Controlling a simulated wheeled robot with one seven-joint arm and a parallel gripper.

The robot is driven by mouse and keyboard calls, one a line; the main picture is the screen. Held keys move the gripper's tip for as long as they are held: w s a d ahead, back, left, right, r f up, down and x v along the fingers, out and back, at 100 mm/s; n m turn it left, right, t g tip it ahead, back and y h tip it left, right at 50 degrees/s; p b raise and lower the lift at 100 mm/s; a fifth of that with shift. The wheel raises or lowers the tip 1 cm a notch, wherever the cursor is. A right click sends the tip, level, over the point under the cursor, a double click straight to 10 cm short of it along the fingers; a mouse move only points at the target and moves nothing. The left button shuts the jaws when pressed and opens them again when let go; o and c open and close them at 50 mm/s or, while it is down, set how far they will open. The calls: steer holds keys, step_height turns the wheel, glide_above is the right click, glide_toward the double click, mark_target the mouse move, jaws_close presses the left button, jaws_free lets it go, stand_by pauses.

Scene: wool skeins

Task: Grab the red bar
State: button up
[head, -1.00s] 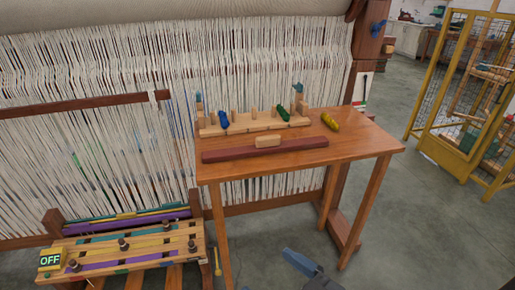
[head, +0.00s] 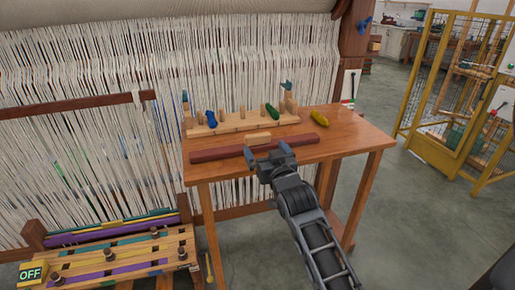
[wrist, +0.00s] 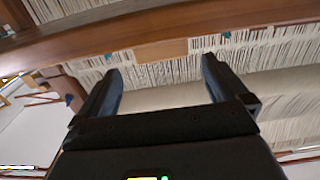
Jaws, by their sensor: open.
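The red bar (head: 215,154) is long and dark red and lies along the front part of the wooden table, with a pale wooden block (head: 257,138) at its middle. In the wrist view the bar (wrist: 90,47) runs across the top, with the pale block (wrist: 160,50) on its lower side. My gripper (head: 267,152) is open and empty at the table's front edge, close to the bar's middle. In the wrist view its two fingers (wrist: 158,70) point towards the block, which shows between them, apart from both.
A pegged wooden rack (head: 235,127) stands behind the bar, with blue and green skeins. A yellow skein (head: 319,118) lies right of it on the table (head: 350,140). A loom with white threads (head: 100,80) stands behind. A pedal bench (head: 120,255) is at lower left.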

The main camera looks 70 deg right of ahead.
mark_target(259, 137)
steer(key=x, duration=0.6)
steer(key=shift+w+d+r+p, duration=0.25)
steer(key=shift+d+r+p, duration=0.1)
steer(key=shift+p, duration=0.05)
steer(key=shift+w+d, duration=0.35)
steer(key=shift+w, duration=0.05)
steer(key=shift+c, duration=0.5)
steer(key=c, duration=0.9)
